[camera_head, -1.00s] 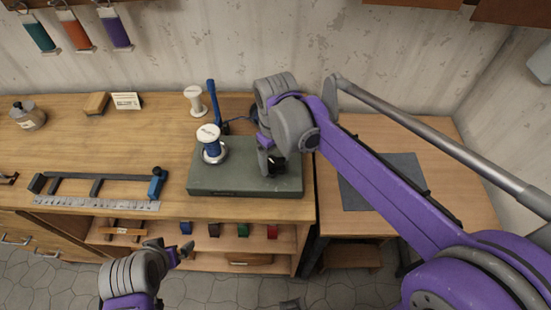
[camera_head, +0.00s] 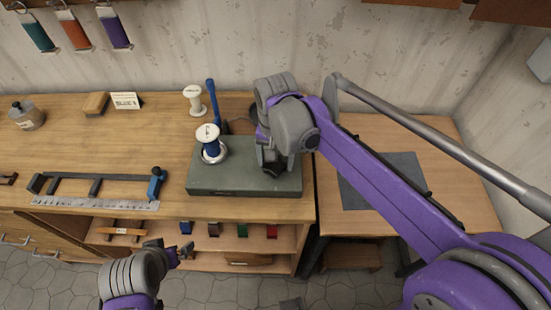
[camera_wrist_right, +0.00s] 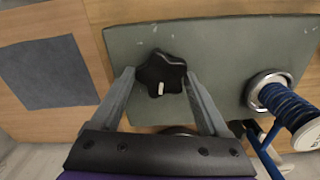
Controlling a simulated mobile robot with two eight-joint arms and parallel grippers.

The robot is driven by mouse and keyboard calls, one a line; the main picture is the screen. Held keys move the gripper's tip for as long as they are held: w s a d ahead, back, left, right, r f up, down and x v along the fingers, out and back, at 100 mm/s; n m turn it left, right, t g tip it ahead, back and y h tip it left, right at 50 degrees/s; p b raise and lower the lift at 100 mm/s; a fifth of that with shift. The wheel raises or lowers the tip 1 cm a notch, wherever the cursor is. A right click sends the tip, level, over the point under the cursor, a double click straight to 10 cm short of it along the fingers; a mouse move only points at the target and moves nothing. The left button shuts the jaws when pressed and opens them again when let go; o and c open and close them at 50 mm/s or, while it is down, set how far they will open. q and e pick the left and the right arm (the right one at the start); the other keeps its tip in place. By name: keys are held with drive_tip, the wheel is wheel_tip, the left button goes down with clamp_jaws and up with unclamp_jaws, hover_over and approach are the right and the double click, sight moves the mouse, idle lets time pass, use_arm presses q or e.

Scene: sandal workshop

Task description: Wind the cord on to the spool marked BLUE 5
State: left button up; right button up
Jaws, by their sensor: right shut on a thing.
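A white-flanged spool (camera_head: 207,131) with blue cord wound on its core stands upright on a metal seat on the green winder base (camera_head: 235,180). It also shows at the right of the right wrist view (camera_wrist_right: 305,133), with blue cord around it. My right gripper (camera_head: 271,166) is over the right part of the base. In the right wrist view its fingers are on either side of a black lobed knob (camera_wrist_right: 160,74), shut on it. A blue upright arm (camera_head: 211,98) stands behind the spool. My left gripper (camera_head: 187,251) is low, in front of the bench; its jaw opening is unclear.
Another white spool (camera_head: 193,99) stands behind. A printed card (camera_head: 126,101) and a wooden block (camera_head: 96,103) lie at the back left. A blue-ended bar jig (camera_head: 100,187) and a ruler (camera_head: 95,203) are at the left. A side table with a grey mat (camera_head: 385,181) is at the right.

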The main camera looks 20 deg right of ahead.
sight(276, 164)
drive_tip(key=shift+m, duration=0.9)
drive_tip(key=o, duration=1.2)
drive_tip(key=shift+o, duration=0.2)
wheel_tip(276, 164, up, 11)
drive_tip(key=shift+p, duration=0.35)
